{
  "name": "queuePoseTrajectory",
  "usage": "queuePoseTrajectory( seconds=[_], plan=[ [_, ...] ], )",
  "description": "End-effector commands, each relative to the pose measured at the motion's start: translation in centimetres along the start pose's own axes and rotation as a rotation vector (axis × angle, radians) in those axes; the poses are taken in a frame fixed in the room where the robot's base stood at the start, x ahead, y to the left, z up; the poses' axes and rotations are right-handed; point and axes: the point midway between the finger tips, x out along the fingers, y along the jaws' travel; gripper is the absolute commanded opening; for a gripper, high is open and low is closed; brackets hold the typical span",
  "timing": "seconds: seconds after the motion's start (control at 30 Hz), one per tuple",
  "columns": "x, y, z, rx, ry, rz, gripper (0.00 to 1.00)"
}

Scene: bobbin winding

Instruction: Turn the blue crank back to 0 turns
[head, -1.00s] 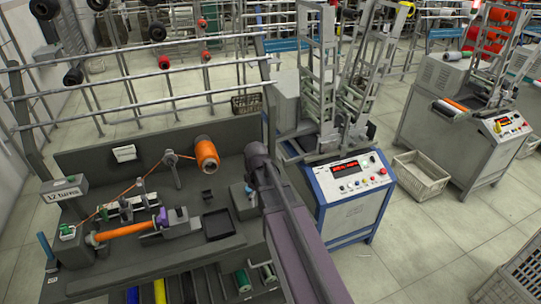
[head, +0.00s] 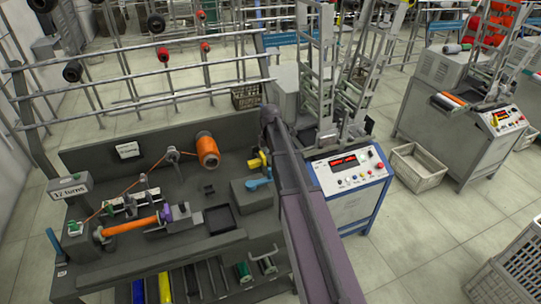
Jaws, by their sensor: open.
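Two blue handle-like parts show in the head view. A blue upright handle (head: 52,240) stands at the left end of the winding bench, beside the headstock. A blue lever-like part (head: 260,180) lies on top of a grey box (head: 252,197) at the bench's right end. I cannot tell for sure which is the crank. A sign (head: 69,186) at the left reads "12 turns". An orange-wound bobbin (head: 130,226) sits between the headstock and a grey carriage with a purple part (head: 167,213). My arm crosses the picture right of the bench.
An orange supply spool (head: 207,150) stands at the back of the bench, its thread running left over a guide post. A dark square tray (head: 220,219) and a yellow part (head: 257,160) are nearby. A machine with a blue-edged panel (head: 350,178) stands right of my arm.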

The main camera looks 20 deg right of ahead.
Motion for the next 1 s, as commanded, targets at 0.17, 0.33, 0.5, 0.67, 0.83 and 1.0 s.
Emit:
queuePoseTrajectory(
  seconds=[0.17, 0.33, 0.5, 0.67, 0.83, 1.0],
  plan=[
    [0.0, 0.0, -0.1, 0.001, 0.000, 0.000, 0.86],
    [0.1, 0.0, -0.1, 0.002, 0.000, 0.000, 0.86],
    [0.6, 0.0, -0.1, 0.002, 0.000, 0.000, 0.86],
    [1.3, 0.0, -0.1, 0.002, 0.000, 0.000, 0.86],
    [2.3, 0.0, -0.1, 0.002, 0.000, 0.000, 0.86],
    [3.2, 0.0, -0.2, 0.001, 0.000, 0.000, 0.86]
  ],
)
